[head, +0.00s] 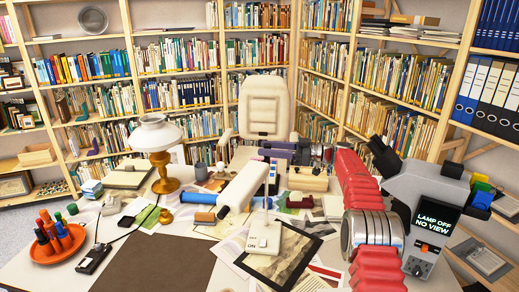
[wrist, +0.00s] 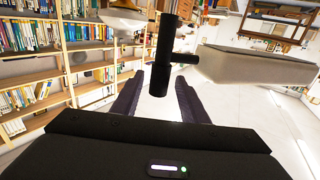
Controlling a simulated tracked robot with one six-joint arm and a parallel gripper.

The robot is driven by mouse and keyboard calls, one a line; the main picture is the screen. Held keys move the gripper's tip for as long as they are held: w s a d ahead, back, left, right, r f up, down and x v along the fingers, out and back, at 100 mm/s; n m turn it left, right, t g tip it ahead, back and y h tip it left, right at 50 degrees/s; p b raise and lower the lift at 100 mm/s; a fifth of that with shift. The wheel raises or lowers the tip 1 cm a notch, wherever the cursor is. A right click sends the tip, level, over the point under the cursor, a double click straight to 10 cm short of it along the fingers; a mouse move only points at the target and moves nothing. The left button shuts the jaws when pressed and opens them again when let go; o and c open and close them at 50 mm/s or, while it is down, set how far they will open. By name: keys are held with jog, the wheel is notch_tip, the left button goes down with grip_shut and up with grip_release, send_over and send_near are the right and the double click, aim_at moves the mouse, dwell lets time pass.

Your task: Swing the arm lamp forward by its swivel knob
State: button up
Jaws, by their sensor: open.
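The arm lamp has a long white head (head: 243,184) over the middle of the desk, above a small white switch base marked ON and OFF (head: 264,238). Its pale head also shows in the wrist view (wrist: 256,66), right of a black upright cylinder (wrist: 163,50) with a short side stub; this looks like the swivel knob and joint. My gripper (head: 280,151) is behind the lamp head, reached by my red arm. In the wrist view its two dark fingers (wrist: 158,82) are apart, with the cylinder's lower end between them in the picture. Contact cannot be told.
A white-shaded brass lamp (head: 155,150) stands on the left. An orange tray (head: 58,252) of colored bottles is front left. A grey device (head: 435,205) reading LAMP OFF NO VIEW stands right. Papers and prints cover the desk; a chair (head: 264,108) and bookshelves are behind.

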jog(key=shift+s+d, duration=0.15)
jog(key=shift+d, duration=0.6)
jog(key=shift+s+d, duration=0.1)
jog(key=shift+d, duration=0.65)
jog(key=shift+c, duration=0.2)
